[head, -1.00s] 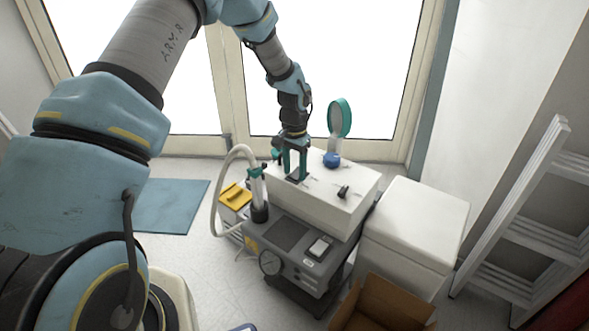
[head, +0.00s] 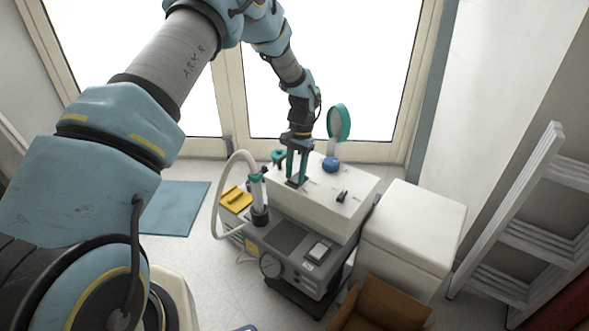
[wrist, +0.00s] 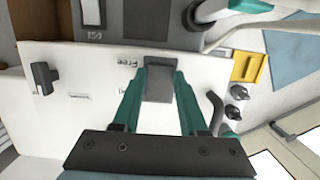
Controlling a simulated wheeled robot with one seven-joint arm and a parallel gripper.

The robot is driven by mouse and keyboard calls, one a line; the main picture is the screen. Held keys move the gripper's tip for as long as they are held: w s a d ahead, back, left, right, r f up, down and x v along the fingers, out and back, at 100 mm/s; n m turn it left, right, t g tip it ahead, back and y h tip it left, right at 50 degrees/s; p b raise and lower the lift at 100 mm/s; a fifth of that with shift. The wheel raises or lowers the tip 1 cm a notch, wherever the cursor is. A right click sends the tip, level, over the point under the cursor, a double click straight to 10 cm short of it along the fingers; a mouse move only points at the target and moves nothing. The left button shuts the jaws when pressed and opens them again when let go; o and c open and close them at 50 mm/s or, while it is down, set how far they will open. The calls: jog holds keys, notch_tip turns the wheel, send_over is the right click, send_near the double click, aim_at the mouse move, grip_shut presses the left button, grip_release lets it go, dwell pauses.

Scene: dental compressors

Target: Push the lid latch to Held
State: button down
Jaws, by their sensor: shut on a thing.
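My gripper (wrist: 160,85) has its teal fingers pointing down at the white box top (head: 320,190). It also shows in the head view (head: 297,178). The fingers are shut on a dark grey block (wrist: 159,86) on that top, which appears to be the lid latch. One finger is on each side of the block. A small marking (wrist: 127,62) is printed beside it, too small to read. The block is mostly hidden by the fingers in the head view.
A blue ball-shaped knob (head: 331,164) and a teal-rimmed round piece (head: 339,122) stand behind the gripper. A hose (head: 222,190) loops at the left. A grey compressor unit (head: 290,245) is in front, a white box (head: 412,235) at right, an open carton (head: 380,308) at front.

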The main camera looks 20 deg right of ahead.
jog(key=shift+d+r+y, duration=0.1)
jog(key=shift+d+y, duration=0.05)
jog(key=shift+y, duration=0.25)
jog(key=shift+c, duration=2.2)
grip_release()
jog(key=v, duration=1)
jog(key=shift+w+r, duration=0.3)
jog(key=shift+r, duration=0.05)
